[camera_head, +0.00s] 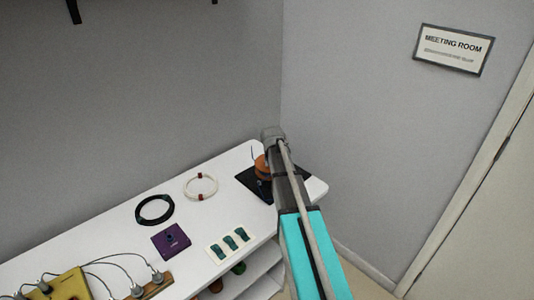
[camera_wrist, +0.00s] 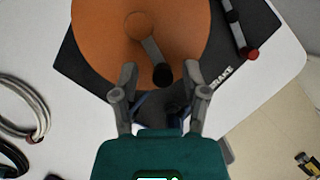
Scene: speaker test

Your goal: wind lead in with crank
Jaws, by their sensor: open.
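An orange reel (camera_wrist: 105,35) sits on a black base plate (camera_wrist: 258,22) in the wrist view. Its grey crank arm (camera_wrist: 150,48) runs from the hub to a black knob (camera_wrist: 162,75). My gripper (camera_wrist: 161,73) is open, with one finger on each side of the knob; I cannot tell whether either touches it. A dark lever with a red tip (camera_wrist: 252,55) stands beside the word BRAKE. In the head view the reel (camera_head: 262,168) is partly hidden behind my arm, and the gripper's fingers cannot be made out. A lead on the reel is not clearly visible.
On the white shelf top (camera_head: 120,205) lie a black cable coil (camera_head: 141,217), a white cable coil (camera_head: 187,191), a purple panel (camera_head: 158,247), a panel with green switches (camera_head: 212,254) and a yellow box (camera_head: 72,284) with cables. Grey walls stand behind and to the right.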

